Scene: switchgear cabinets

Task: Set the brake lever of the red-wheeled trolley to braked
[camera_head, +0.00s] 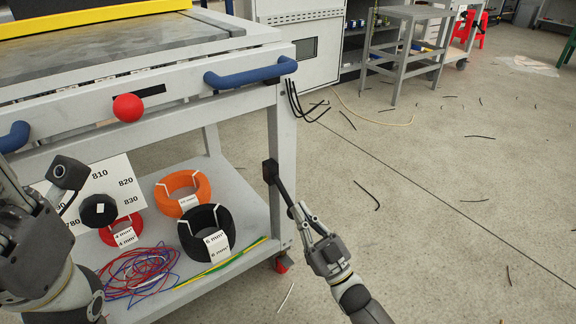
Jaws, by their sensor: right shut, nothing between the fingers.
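The grey trolley (232,42) fills the left side, with a red wheel (282,264) under its near right corner. A red ball knob (128,107) sits on its front rail beside a short black slot. A black bar with a block at its end (270,172) shows against the front right leg. I cannot tell which of these is the brake lever, or whether the bar is fixed to the leg. My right gripper (296,211) is shut and empty at the bar's lower end; contact is unclear. My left gripper (62,195) is at the left edge; its finger state is unclear.
Blue handles (250,74) stick out from the trolley's front. Its lower shelf (236,190) holds orange (182,193) and black (206,232) cable coils and loose wires. A grey stool (407,45) stands behind. The floor at right is open, with scattered cable scraps.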

